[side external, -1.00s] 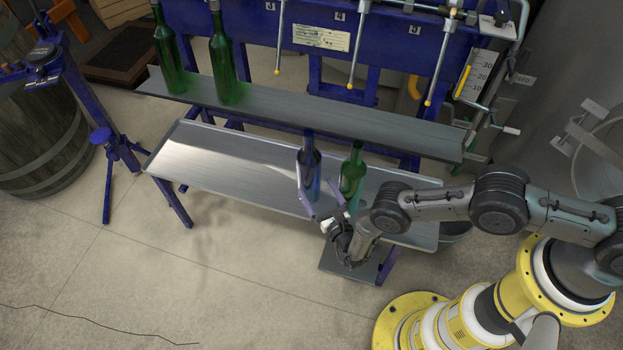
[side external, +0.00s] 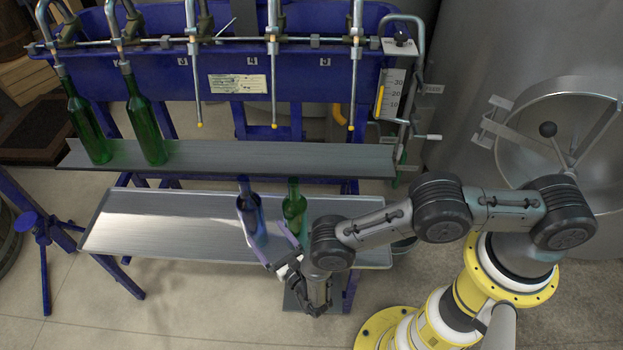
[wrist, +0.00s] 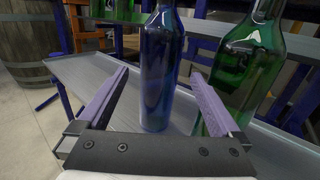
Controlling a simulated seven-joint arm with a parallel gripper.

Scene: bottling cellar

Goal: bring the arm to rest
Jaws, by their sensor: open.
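My gripper (side external: 264,231) is open at the lower tray (side external: 150,218). A blue bottle (side external: 249,212) stands upright on this tray. In the wrist view the blue bottle (wrist: 160,75) shows between my two spread fingers (wrist: 159,72), with a visible gap on each side. In the side view the fingertips are close around its lower part; exact depth is hard to tell. A green bottle (side external: 294,212) stands upright on the tray just to the right, and in the wrist view this green bottle (wrist: 243,70) is close beyond the right finger.
Two green bottles (side external: 86,128) (side external: 145,128) stand on the upper shelf (side external: 270,158) under the blue filler's (side external: 165,62) left spouts. Several other spouts hang free. A steel tank (side external: 560,110) stands at the right. The lower tray's left part and the floor in front are clear.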

